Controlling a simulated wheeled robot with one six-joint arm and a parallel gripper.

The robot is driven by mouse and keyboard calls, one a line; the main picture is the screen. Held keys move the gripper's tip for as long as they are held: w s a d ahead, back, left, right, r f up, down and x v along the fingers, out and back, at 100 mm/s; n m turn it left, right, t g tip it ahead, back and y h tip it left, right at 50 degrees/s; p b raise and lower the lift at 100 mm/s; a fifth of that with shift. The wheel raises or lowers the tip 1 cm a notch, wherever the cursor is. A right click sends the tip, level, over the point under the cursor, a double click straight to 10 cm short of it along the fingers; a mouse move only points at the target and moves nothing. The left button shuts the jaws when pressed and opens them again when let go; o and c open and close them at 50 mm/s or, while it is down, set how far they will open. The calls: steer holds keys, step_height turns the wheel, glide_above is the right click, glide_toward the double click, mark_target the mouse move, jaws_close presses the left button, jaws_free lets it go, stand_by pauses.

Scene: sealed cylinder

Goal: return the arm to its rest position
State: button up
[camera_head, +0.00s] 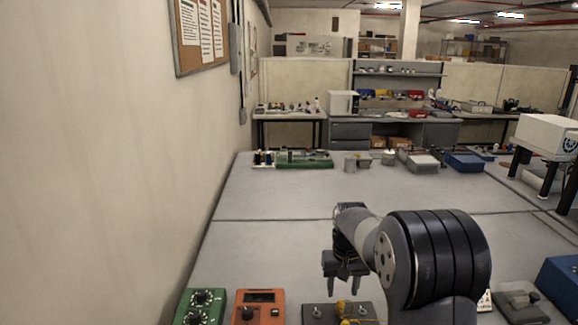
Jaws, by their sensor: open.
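My gripper (344,288) hangs from the dark arm in the lower middle of the head view, fingers pointing down. The two fingertips are apart and nothing shows between them. It is above the near part of the grey bench (265,247). The arm is bent, with its large dark joint to the right of the gripper, and it hides part of the bench behind it. I cannot make out a sealed cylinder for certain in this view.
Near the front edge stand a green box with dials (199,306), an orange meter (259,307), a dark plate with yellow parts (347,311) below the gripper, and a blue box (560,283). The bench middle is clear. A wall (100,170) runs along the left.

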mark_target(341, 301)
steer(key=shift+f+p, duration=0.3)
steer(key=shift+f, duration=2.4)
step_height(341, 301, up, 11)
steer(key=b, duration=0.2)
step_height(341, 301, down, 11)
steer(key=shift+r+p, duration=0.15)
steer(key=shift+p, duration=0.95)
step_height(341, 301, up, 6)
steer(key=p, duration=0.4)
steer(key=s+a+r+b, duration=0.1)
steer(key=s+a+b, duration=0.2)
steer(key=a, duration=0.7)
steer(key=shift+s+r+b, duration=0.15)
steer(key=shift+s+b, duration=0.15)
steer(key=shift+b, duration=0.6)
steer(key=shift+r, duration=0.1)
